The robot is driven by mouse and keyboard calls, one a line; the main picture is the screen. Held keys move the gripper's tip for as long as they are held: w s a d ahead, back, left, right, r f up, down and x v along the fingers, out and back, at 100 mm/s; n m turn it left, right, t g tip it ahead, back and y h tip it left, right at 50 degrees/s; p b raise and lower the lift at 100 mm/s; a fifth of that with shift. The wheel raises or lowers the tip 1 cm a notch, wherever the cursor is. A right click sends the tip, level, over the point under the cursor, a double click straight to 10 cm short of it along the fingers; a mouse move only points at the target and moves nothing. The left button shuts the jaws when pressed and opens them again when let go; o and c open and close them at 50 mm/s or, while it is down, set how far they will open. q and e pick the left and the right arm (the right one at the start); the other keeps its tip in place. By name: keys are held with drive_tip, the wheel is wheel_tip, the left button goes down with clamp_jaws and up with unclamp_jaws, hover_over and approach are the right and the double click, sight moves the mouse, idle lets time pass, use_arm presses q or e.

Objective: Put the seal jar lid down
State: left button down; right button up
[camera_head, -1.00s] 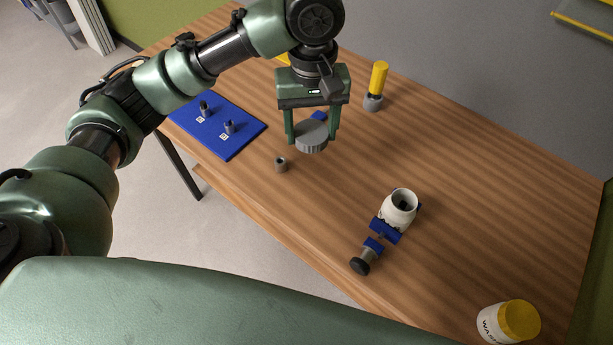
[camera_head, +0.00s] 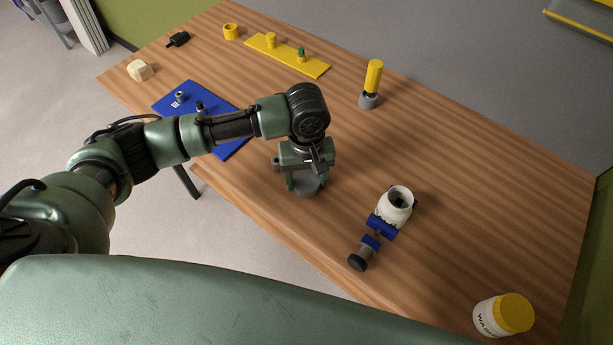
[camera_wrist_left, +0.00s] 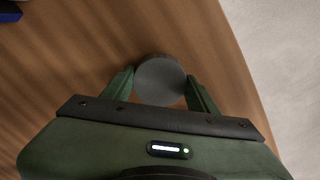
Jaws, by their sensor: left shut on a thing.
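The seal jar lid (camera_head: 311,188) is a grey round disc. My left gripper (camera_head: 305,184) is shut on it, low over the wooden table, left of the white jar. In the left wrist view the lid (camera_wrist_left: 160,80) sits between the two green fingers of my left gripper (camera_wrist_left: 161,92). I cannot tell whether the lid touches the table. The open white jar (camera_head: 395,208) is held in a blue clamp (camera_head: 381,228) with a black knob. My right gripper is not in view.
A yellow-handled tool (camera_head: 373,80) stands behind. A blue mat (camera_head: 232,148) and a yellow board (camera_head: 290,56) carry small parts. A yellow-lidded jar (camera_head: 502,315) stands at the front right. The wooden table (camera_head: 480,200) is clear right of the white jar.

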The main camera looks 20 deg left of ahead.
sight(307, 181)
use_arm(q)
drive_tip(key=shift+f, duration=0.15)
drive_tip(key=shift+c, duration=2.2)
unclamp_jaws()
wheel_tip(307, 181, up, 12)
drive_tip(key=b, duration=0.2)
